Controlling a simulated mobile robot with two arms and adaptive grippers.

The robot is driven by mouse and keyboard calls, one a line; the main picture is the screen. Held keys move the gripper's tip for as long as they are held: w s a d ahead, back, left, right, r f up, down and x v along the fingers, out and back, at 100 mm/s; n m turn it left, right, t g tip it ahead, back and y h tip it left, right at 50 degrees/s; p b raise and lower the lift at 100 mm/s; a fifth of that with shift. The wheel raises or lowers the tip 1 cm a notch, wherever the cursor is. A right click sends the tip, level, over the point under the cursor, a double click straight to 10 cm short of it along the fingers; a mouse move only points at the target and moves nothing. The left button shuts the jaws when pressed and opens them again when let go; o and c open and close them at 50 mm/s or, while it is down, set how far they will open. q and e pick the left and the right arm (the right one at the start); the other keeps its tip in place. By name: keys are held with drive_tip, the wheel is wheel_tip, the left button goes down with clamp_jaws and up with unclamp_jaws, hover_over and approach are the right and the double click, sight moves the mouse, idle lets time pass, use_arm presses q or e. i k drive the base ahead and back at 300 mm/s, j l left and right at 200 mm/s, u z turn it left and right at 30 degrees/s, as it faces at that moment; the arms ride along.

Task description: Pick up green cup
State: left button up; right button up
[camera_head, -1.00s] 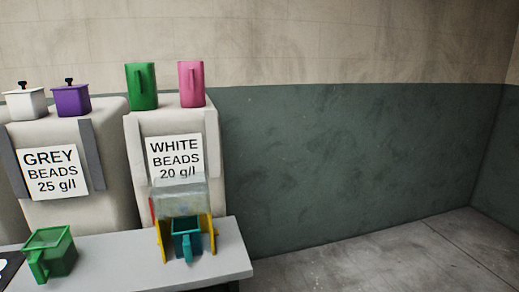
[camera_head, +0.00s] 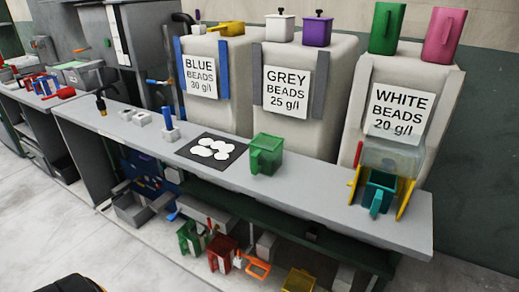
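A green cup (camera_head: 267,155) with a handle on its left side stands upright on the grey bench top, right of a black mat with white discs. Another green cup (camera_head: 386,28), taller, stands on top of the white beads container next to a pink cup (camera_head: 443,34). A further green cup-like vessel (camera_head: 192,238) sits on the lower shelf under the bench.
The grey bench (camera_head: 330,205) runs across the view. A teal cup (camera_head: 378,193) sits in a yellow-sided dispenser at its right end. The black mat (camera_head: 211,150) lies left of the green cup. Bead containers (camera_head: 302,88) stand behind. Open floor (camera_head: 60,240) lies at lower left.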

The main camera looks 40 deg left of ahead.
sight(265, 150)
drive_tip(key=u, duration=1.1)
